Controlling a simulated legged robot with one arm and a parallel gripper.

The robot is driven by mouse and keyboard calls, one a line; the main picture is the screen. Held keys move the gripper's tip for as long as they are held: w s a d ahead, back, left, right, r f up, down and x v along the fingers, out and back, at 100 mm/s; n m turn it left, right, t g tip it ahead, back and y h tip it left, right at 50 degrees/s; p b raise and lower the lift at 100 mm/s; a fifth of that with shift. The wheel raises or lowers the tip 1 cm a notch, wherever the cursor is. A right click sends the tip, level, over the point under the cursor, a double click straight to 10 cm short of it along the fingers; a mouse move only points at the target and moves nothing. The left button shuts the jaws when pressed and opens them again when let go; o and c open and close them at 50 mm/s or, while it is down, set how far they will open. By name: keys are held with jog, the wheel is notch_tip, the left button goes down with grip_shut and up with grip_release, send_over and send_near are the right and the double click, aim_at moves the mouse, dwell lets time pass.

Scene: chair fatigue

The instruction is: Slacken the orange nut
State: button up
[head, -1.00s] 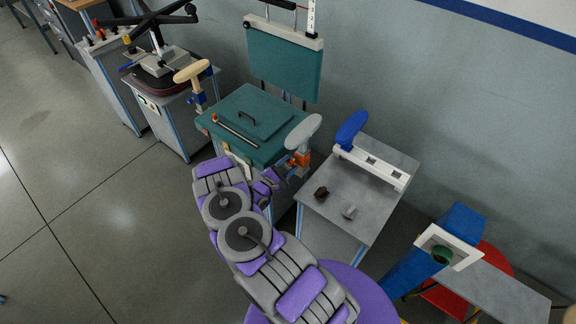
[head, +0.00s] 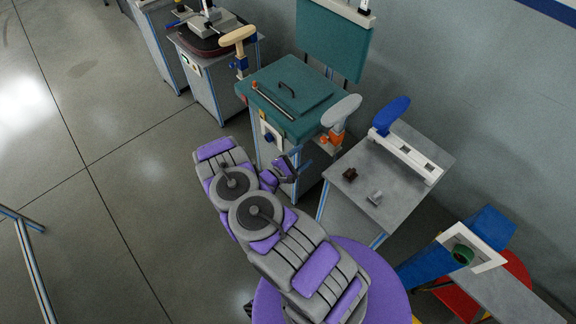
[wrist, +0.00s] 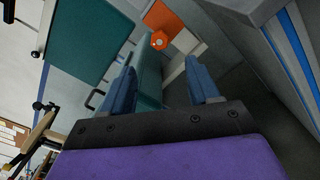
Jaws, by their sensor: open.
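An orange nut (wrist: 159,40) sticks out from an orange block (wrist: 168,20) in the wrist view, ahead of the fingertips and roughly between their lines. In the head view the orange block (head: 337,135) sits below a grey armrest (head: 341,110) at the right side of the teal workstation; the nut is too small there to make out surely. My gripper (wrist: 162,72) is open and empty, its two blue fingers apart and not touching the nut. In the head view my gripper (head: 290,168) is low in front of the workstation, left of and below the orange block.
The teal workstation (head: 270,92) stands behind my gripper, with its upright teal panel (head: 335,42) at the back. A grey table (head: 400,175) with a blue armrest (head: 390,114) and small blocks stands close on the right.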

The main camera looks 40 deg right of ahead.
jog(key=a, duration=0.6)
jog(key=shift+s+a, duration=0.3)
jog(key=shift+a, duration=0.1)
jog(key=shift+w, duration=0.1)
